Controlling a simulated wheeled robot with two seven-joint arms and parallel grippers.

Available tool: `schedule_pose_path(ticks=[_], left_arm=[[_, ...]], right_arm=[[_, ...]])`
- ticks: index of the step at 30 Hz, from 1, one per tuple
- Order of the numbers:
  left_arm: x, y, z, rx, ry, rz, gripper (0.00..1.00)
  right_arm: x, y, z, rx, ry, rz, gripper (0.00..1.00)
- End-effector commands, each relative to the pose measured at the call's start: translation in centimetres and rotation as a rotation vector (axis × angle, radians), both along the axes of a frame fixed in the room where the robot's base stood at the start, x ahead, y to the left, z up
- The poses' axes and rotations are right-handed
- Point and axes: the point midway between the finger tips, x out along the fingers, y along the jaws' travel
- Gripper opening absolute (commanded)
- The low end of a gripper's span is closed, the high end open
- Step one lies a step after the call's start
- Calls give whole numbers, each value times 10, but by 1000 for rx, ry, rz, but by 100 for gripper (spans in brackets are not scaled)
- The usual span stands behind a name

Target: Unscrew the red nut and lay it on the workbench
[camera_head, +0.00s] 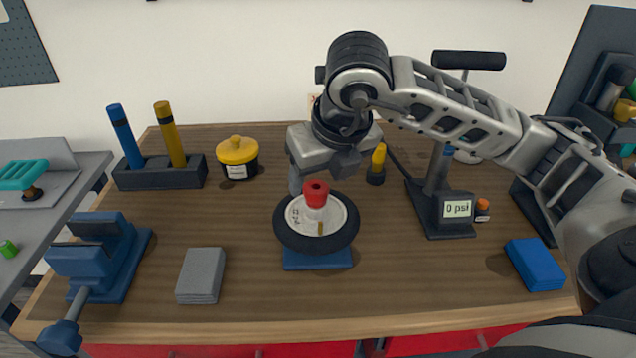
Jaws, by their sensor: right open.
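The red nut (316,194) sits upright at the middle of a small wheel with a black tyre (285,232) and a pale hub. The wheel lies on a blue stand (318,260) on the wooden workbench (390,290). My right gripper (318,180) comes down from above and behind the nut, with its jaws open. One finger shows left of the nut and another part is behind it. I cannot tell whether a finger touches the nut. My left gripper is not in view.
A blue vise (100,255) and grey block (201,275) stand left. A yellow-lidded pot (237,157) and tool holder (160,172) are behind. A pump with a "0 psi" display (457,209) and blue block (534,264) stand right. The front middle of the bench is clear.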

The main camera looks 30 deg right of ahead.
Motion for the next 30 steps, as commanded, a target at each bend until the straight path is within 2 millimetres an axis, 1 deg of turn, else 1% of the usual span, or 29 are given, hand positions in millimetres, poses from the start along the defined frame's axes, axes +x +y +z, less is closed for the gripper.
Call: schedule_pose_path(ticks=[1, 3, 7, 11, 18, 20, 21, 23, 24, 30], left_arm=[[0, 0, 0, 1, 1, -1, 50], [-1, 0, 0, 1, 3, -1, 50], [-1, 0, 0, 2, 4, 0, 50], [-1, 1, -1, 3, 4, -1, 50], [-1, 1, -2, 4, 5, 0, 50], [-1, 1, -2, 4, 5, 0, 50], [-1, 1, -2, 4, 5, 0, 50], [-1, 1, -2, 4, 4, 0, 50], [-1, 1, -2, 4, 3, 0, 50], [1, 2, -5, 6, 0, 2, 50]], right_arm=[[2, -1, -8, -2, 4, 0, 63], [6, -1, -16, 1, 4, 0, 63], [10, -1, -25, 0, 2, 1, 63], [12, -2, -29, -1, 1, 1, 63], [12, -2, -30, 0, 0, 1, 63], [12, -2, -30, 0, 0, 1, 46], [12, -1, -29, 0, 0, 1, 35], [12, -1, -29, 0, 0, 1, 19], [12, -1, -29, 0, 0, 1, 15], [12, -2, -31, -1, 0, 30, 15]])
